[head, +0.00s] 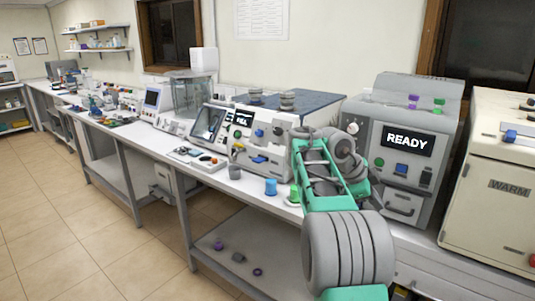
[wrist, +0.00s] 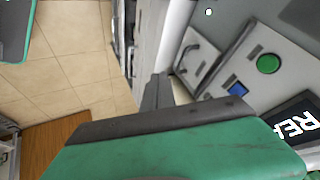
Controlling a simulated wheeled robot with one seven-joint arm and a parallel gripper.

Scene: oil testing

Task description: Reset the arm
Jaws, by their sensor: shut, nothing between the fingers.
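My arm (head: 325,175), green and grey, reaches over the bench in front of the machines in the head view. I cannot make out its fingertips there. In the wrist view my gripper (wrist: 157,92) shows its dark fingers together, shut and empty. Past the fingers is the front of the grey machine (wrist: 225,65) with a green button, a blue button and a handle. In the head view this machine (head: 443,120) shows "READY" on its screen and stands right of my arm. The fingers appear close to its lower front, but I cannot tell the gap.
A cream machine (head: 482,185) marked "WARM" stands at the far right. A blue cup (head: 270,187) and a grey cup (head: 234,172) stand near the bench's front edge. Small parts lie on the lower shelf (head: 275,240). The tiled floor (head: 75,240) at left is clear.

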